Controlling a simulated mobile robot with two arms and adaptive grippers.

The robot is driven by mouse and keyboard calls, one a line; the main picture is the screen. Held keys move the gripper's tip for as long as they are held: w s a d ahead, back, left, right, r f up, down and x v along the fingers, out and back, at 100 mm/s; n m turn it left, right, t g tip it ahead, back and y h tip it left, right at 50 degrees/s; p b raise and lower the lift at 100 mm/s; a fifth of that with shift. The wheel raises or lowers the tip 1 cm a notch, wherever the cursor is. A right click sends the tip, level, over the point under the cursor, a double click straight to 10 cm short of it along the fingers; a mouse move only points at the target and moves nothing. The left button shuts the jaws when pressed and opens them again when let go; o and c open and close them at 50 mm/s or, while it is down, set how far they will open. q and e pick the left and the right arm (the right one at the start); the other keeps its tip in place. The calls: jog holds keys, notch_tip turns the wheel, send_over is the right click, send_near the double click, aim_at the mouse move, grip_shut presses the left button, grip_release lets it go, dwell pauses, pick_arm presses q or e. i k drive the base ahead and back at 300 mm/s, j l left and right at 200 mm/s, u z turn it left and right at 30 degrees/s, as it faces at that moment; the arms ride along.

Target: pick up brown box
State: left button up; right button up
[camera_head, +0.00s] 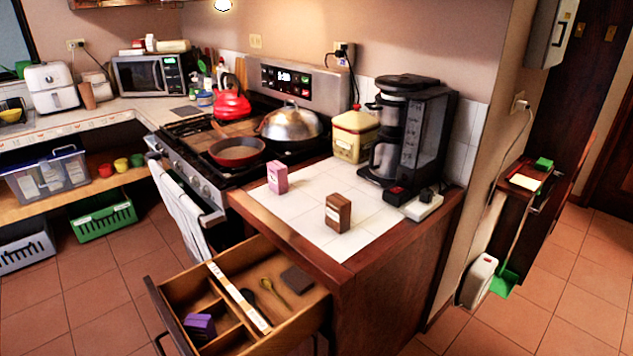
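The brown box (338,213) stands upright on the white tiled counter (305,222), near its front edge. It is small and dark brown. Nothing touches it. Neither of my grippers is in the head view.
A pink box (277,177) stands behind and left of the brown box. A coffee maker (408,130), a yellow canister (355,134) and a power strip (423,206) are at the back right. Below, an open drawer (300,310) juts out, holding a purple box (199,327). The stove (190,180) is left.

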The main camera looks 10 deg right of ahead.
aim_at(338, 208)
jog(key=i+j+z, duration=0.15)
jog(key=j+z, duration=0.7)
jog(key=j, duration=0.2)
